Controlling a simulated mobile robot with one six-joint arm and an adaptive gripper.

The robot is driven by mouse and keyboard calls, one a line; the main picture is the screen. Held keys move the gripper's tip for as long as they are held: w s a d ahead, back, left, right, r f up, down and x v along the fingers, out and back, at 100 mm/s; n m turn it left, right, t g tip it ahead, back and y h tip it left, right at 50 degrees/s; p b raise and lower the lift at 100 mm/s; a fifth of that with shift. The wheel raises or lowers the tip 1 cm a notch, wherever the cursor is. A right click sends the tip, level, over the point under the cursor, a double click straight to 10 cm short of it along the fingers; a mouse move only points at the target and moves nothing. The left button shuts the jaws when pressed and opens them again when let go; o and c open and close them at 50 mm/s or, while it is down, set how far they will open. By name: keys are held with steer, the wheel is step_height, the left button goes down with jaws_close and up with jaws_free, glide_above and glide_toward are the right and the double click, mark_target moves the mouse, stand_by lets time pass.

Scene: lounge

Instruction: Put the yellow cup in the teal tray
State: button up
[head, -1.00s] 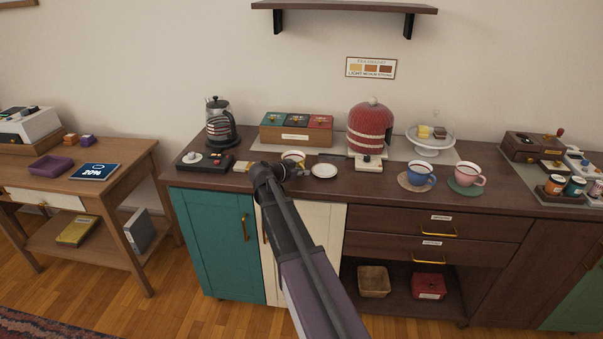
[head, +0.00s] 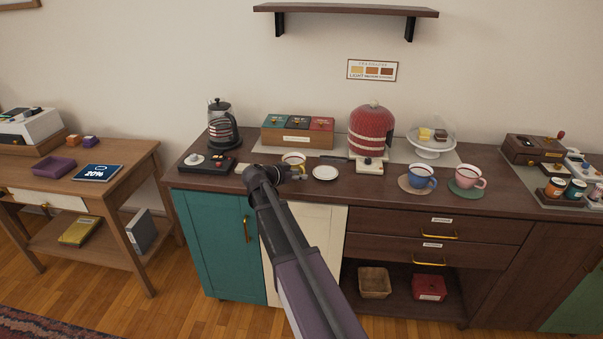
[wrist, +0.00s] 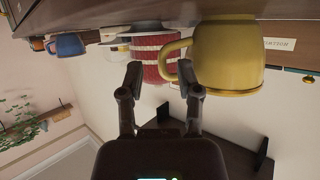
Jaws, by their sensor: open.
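The yellow cup (head: 289,161) stands upright on the dark counter, partly hidden behind my gripper in the head view. In the wrist view, which is upside down, the yellow cup (wrist: 230,58) is large and close, with its handle toward the fingers. My gripper (wrist: 160,76) is open, with its fingertips near the handle; I cannot tell whether they touch it. In the head view my gripper (head: 300,172) is just in front of the cup. I cannot make out a teal tray in either view.
A white saucer (head: 325,173) lies right of the cup. A red ribbed appliance (head: 371,133) and a wooden box (head: 297,135) stand behind. Blue (head: 422,175) and pink (head: 468,177) cups stand farther right. A purple tray (head: 54,166) is on the left table.

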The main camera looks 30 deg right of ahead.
steer(key=p+v, duration=0.3)
steer(key=v, duration=0.7)
steer(key=shift+a+r+p, duration=0.25)
steer(key=shift+r+p, duration=0.05)
steer(key=shift+p, duration=0.1)
steer(key=shift+s, duration=0.2)
steer(key=s+a+f+n+g+y, duration=0.1)
steer(key=s+a+f+n+y, duration=0.2)
steer(key=s, duration=0.4)
steer(key=s+a+f+n+g+y, duration=0.1)
steer(key=s+a+f+n+y, duration=0.3)
steer(key=s+a+n+y, duration=0.1)
steer(key=s+a+f+n+g+y, duration=0.2)
steer(key=s+a+f+n+y, duration=0.2)
steer(key=s, duration=0.5)
steer(key=n, duration=0.2)
steer(key=shift+a+f+n+y, duration=0.15)
steer(key=shift+f+n+y, duration=0.15)
steer(key=shift+y, duration=0.1)
steer(key=shift+s, duration=0.1)
steer(key=shift+o, duration=0.8)
